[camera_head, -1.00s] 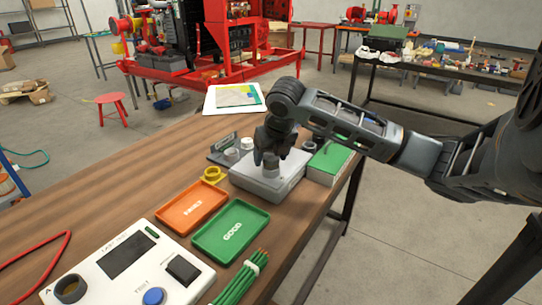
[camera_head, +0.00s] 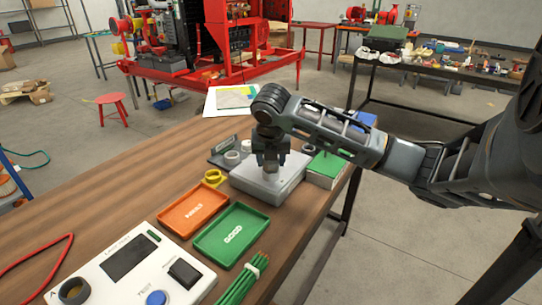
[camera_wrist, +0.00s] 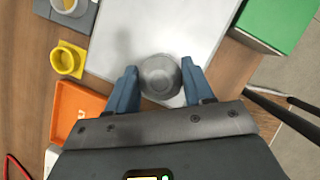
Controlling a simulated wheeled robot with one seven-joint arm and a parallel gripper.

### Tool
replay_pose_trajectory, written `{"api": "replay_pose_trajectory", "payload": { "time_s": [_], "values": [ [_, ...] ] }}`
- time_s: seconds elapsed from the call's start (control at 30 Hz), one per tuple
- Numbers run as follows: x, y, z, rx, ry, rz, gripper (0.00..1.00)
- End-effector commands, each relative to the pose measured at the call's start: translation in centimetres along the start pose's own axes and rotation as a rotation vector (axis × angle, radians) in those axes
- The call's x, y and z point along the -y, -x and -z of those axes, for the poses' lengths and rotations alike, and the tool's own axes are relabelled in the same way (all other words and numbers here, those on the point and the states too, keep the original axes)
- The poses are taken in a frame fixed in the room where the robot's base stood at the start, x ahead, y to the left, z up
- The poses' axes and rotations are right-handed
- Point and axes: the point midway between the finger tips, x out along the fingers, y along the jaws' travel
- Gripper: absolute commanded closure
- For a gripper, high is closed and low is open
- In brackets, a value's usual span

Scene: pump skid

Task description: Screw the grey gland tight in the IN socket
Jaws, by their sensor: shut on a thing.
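The grey gland (camera_wrist: 160,75) is a round grey piece, seen from above in the wrist view between the blue fingertips. My gripper (camera_wrist: 160,84) is shut on it; in the head view my gripper (camera_head: 270,163) points straight down over the light grey box (camera_head: 291,180). The box top also shows in the wrist view (camera_wrist: 205,25). The gland (camera_head: 270,174) is at the box's top face and looks upright. The socket under it is hidden, and no IN marking can be read. I cannot tell how deep the gland sits.
A green-topped box (camera_head: 327,166) stands close right of the grey box. A yellow ring piece (camera_head: 213,178), an orange tray (camera_head: 192,209) and a green GOOD tray (camera_head: 231,235) lie left and in front. A grey holder (camera_head: 217,153) with ring parts stands behind left.

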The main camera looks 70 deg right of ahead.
Motion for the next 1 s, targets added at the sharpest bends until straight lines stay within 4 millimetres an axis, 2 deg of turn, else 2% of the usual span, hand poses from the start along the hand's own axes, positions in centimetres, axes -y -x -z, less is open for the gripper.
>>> {"api": "replay_pose_trajectory", "payload": {
  "time_s": [0.6,0.9,0.93,1.0],
  "values": [
    [0.05,0.06,0.0,-0.002,-0.358,0.151,0.78],
    [0.1,-0.09,0.07,-0.002,-0.377,0.159,0.78],
    [0.1,-0.09,0.07,-0.002,-0.376,0.159,0.45],
    [0.09,-0.09,0.06,-0.001,-0.376,0.158,0.39]
  ]
}}
